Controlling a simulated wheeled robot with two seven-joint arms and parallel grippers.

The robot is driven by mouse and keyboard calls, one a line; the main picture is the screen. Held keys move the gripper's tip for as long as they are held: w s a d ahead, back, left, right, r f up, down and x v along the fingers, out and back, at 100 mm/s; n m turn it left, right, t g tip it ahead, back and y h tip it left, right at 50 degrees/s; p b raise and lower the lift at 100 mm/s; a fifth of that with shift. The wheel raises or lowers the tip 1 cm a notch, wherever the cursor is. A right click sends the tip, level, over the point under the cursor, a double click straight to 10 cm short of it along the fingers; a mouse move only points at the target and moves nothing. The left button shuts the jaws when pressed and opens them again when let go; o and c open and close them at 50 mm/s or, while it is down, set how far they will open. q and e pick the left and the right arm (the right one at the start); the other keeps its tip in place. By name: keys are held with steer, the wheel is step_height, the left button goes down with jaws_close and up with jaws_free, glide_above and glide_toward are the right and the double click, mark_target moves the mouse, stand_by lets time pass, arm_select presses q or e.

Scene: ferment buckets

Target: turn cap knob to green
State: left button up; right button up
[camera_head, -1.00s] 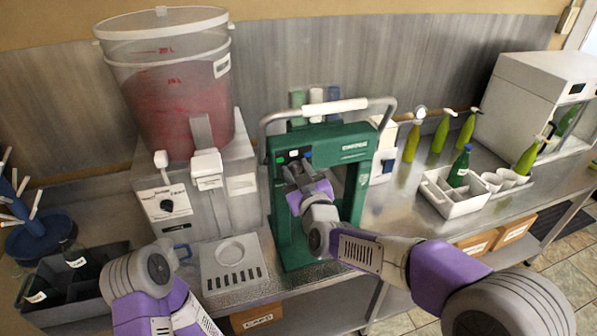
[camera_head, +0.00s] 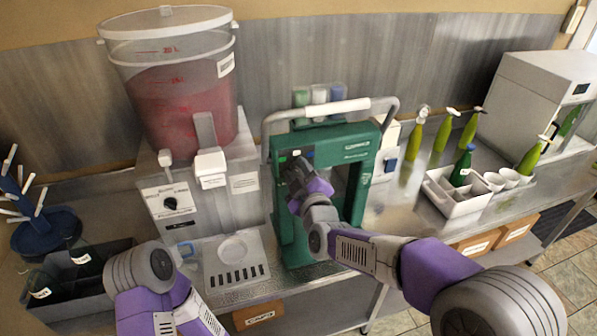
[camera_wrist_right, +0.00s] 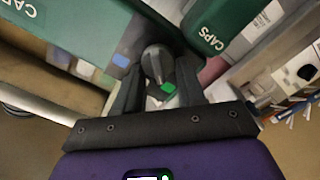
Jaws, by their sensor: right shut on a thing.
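The green capping machine (camera_head: 358,150) stands on the counter. Its dark panel carries a green mark (camera_head: 282,159), a white mark (camera_head: 296,153) and a blue mark (camera_head: 310,154). My right gripper (camera_head: 293,170) is at this panel, just below the marks, and hides the knob in the head view. In the right wrist view the dark grey knob (camera_wrist_right: 157,62) sits between the two fingers of my right gripper (camera_wrist_right: 158,72), which are shut on it. A green patch (camera_wrist_right: 168,88) and a blue patch (camera_wrist_right: 122,60) show near it. I cannot tell exactly where the knob points. My left gripper is out of view.
A bucket of red liquid (camera_head: 180,110) and a grey dispenser (camera_head: 168,204) stand left of the machine. A white crate (camera_head: 455,203) with a bottle and cups is at the right.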

stand_by(0.3)
steer(key=o, duration=1)
steer(key=shift+o, duration=0.2)
steer(key=v, duration=0.7)
steer(key=shift+s, duration=0.25)
